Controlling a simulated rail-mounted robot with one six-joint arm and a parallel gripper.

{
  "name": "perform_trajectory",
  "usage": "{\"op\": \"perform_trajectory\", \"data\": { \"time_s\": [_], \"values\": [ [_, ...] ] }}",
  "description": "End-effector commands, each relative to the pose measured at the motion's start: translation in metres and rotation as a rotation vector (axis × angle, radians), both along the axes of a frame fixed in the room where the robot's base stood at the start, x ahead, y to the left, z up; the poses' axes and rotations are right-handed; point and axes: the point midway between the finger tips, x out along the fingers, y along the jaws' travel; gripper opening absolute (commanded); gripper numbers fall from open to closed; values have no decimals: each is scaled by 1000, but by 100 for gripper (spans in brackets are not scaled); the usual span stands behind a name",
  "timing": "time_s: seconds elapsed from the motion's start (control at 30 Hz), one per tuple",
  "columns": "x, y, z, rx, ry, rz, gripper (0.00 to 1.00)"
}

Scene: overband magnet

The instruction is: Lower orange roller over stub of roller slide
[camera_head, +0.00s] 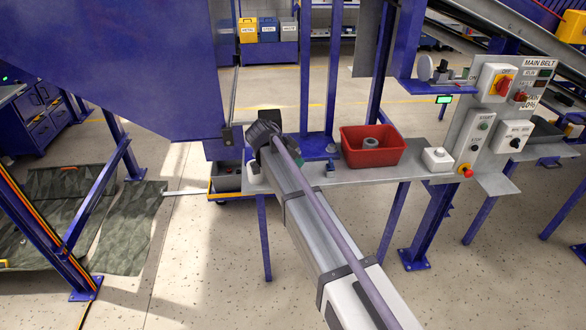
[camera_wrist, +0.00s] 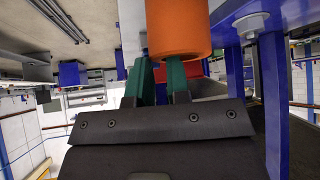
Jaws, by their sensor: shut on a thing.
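The orange roller (camera_wrist: 178,28) shows at the top middle of the wrist view, cut off by the frame edge. My gripper (camera_wrist: 168,82) has its green fingers shut on the roller's near end. I cannot make out the stub of the roller slide with certainty. A grey round-headed pin (camera_wrist: 252,24) stands beside blue metalwork, just right of the roller in the wrist view and apart from it.
A red bin (camera_head: 372,158) with a grey ring (camera_head: 371,144) in it stands on the grey shelf (camera_head: 400,172), right of my arm. A white button box (camera_head: 437,159) and control panel (camera_head: 490,125) lie further right. Blue posts (camera_head: 318,80) rise behind my wrist. A large blue housing (camera_head: 120,65) fills the upper left.

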Motion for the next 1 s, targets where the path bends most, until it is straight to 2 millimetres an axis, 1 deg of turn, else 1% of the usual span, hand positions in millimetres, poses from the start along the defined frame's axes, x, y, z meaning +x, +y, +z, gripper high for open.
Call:
{"op": "perform_trajectory", "data": {
  "time_s": [0.4, 0.47, 0.83, 0.9, 1.0],
  "values": [
    [0, 0, 1, 1, 1, 0, 0],
    [0, 0, 5, 1, 1, 0, 0],
    [0, 0, 46, 0, 0, 0, 0],
    [0, 0, 51, 0, 0, 0, 0],
    [0, 0, 52, 0, 0, 0, 0]
  ]
}}
